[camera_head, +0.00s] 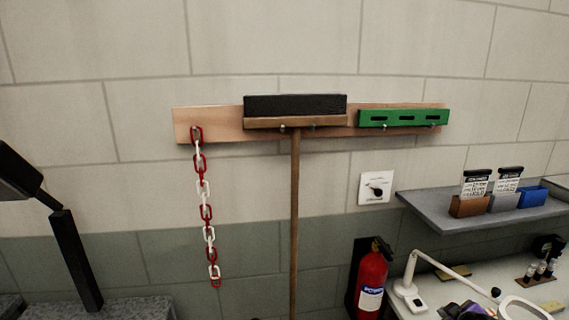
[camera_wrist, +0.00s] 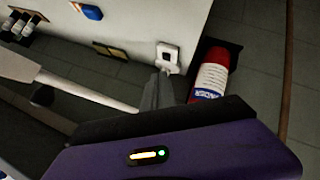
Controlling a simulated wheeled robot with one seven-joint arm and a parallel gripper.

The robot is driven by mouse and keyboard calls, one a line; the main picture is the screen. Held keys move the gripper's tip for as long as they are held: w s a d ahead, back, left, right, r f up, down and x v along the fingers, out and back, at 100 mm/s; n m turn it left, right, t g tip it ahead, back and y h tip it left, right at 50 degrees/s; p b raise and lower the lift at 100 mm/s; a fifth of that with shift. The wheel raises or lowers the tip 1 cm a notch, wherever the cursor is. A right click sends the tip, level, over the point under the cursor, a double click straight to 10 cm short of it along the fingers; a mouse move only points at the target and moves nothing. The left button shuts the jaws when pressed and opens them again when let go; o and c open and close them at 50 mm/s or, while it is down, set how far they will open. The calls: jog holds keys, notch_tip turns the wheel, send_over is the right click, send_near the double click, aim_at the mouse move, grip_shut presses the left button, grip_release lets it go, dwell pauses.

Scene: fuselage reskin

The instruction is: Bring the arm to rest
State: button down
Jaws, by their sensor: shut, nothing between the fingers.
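My gripper (camera_wrist: 160,78) shows in the wrist view as narrow grey fingers reaching up from behind its dark and purple housing. The fingers are shut with nothing visible between them. They overlap the view of the white lamp base (camera_wrist: 169,52) on the workbench; I cannot tell the gap between them. In the head view a purple and dark part, likely my gripper's housing (camera_head: 466,311), shows at the bottom edge beside the lamp; the fingers cannot be made out there.
A red fire extinguisher (camera_head: 371,281) stands left of the bench, close by in the wrist view. A white lamp (camera_head: 408,290) stands on the bench (camera_head: 440,274) below a grey shelf (camera_head: 440,213). A wall board (camera_head: 359,129) holds a broom (camera_head: 295,225), a chain (camera_head: 205,208) and a green level (camera_head: 403,118).

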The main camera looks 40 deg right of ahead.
notch_tip(320, 180, up, 5)
jog(key=d+m+h, duration=0.1)
jog(key=m+h, duration=0.1)
jog(key=a+r+t+b, duration=0.15)
jog(key=a+t, duration=0.25)
jog(key=a, duration=1.2)
jog(key=a+r+t+b, duration=0.15)
jog(key=a+t, duration=0.25)
jog(key=a, duration=1.2)
jog(key=s+a+n+y+b, duration=0.2)
jog(key=s+a+y, duration=0.3)
jog(key=a, duration=0.5)
jog(key=s+a+f+n+y+b, duration=0.1)
jog(key=s+a+y, duration=0.3)
jog(key=s+a, duration=0.4)
jog(key=a+n+b, duration=0.1)
jog(key=a, duration=0.2)
jog(key=shift+s+a+y, duration=0.2)
jog(key=shift+s+y, duration=0.2)
jog(key=shift+d+f, duration=0.1)
